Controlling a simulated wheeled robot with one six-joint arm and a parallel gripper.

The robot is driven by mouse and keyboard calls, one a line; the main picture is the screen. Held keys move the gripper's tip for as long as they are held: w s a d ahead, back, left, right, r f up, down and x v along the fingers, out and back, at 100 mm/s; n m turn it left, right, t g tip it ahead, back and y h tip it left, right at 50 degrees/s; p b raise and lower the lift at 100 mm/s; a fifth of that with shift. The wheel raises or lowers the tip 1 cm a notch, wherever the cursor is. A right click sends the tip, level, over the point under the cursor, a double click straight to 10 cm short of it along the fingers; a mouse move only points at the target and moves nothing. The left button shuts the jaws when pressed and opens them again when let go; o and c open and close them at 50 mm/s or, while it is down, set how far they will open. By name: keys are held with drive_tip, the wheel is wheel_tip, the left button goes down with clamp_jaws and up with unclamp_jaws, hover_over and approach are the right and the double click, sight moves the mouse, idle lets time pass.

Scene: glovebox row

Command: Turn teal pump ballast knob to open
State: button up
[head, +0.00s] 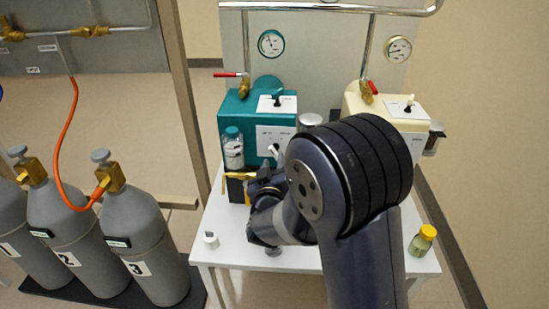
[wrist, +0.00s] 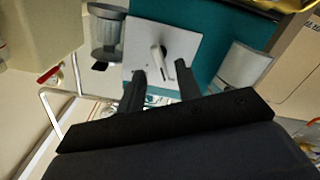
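The teal pump (head: 235,108) stands on the white table at the back left. Its front carries a white plate (head: 265,134) with a small pale ballast knob (head: 273,150). In the wrist view the knob (wrist: 157,52) sits on the white plate (wrist: 178,42), its lever slightly tilted. The plate's lettering is too small to read. My gripper (wrist: 160,72) is open, its two dark fingers apart on either side of the knob's lower end. Nothing is visibly held, and I cannot tell whether they touch it. In the head view my arm hides the fingertips.
A cream pump (head: 358,101) stands right of the teal one. A white-labelled bottle (head: 233,150) is on the teal pump's left. A yellow-capped jar (head: 421,241) stands at the table's right edge. Grey gas cylinders (head: 145,240) stand left of the table (head: 225,248).

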sight(274, 155)
drive_tip(key=shift+w, duration=1.7)
clamp_jaws()
